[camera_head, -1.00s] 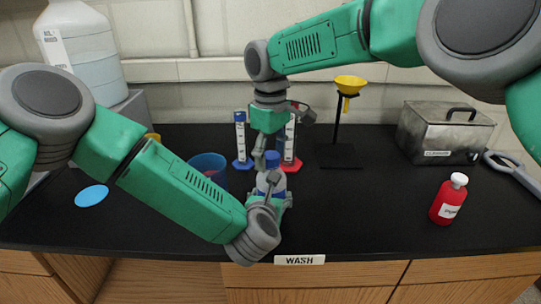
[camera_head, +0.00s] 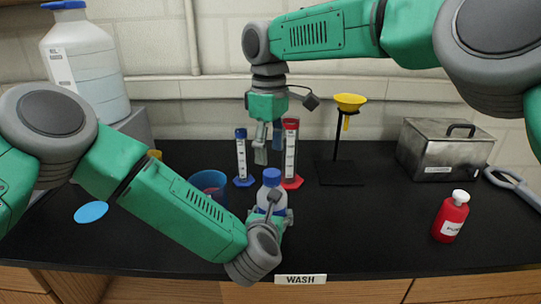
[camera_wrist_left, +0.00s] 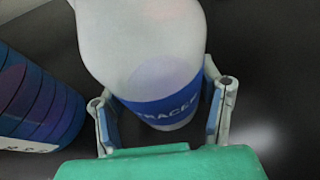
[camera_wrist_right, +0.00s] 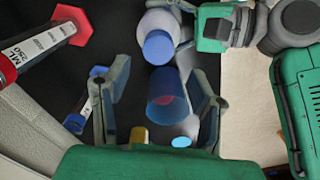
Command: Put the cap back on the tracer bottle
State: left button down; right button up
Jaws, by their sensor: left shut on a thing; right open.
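The tracer bottle (camera_head: 267,197) stands upright on the black counter, white with a blue label that reads TRACER in the left wrist view (camera_wrist_left: 165,105). A blue cap (camera_head: 271,177) sits on its neck, and also shows on top of it in the right wrist view (camera_wrist_right: 158,47). I cannot tell how tight it is. My left gripper (camera_head: 272,214) is shut around the bottle's body. My right gripper (camera_head: 269,143) is open and empty, above and behind the cap, clear of it.
A blue cup (camera_head: 208,184) stands just left of the bottle. Blue (camera_head: 241,158) and red (camera_head: 291,153) graduated cylinders stand behind. A yellow funnel (camera_head: 350,102) on a stand, a metal box (camera_head: 440,150) and a red bottle (camera_head: 450,217) are to the right. The counter's right-centre is clear.

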aim_at(271, 172)
jog(key=shift+w+d+r+n, duration=0.1)
jog(key=shift+d+r+n, duration=0.1)
jog(key=shift+r+n, duration=0.5)
jog(key=shift+r, duration=0.1)
jog(key=shift+f, duration=4)
grip_shut()
jog(key=shift+o, duration=0.7)
grip_release()
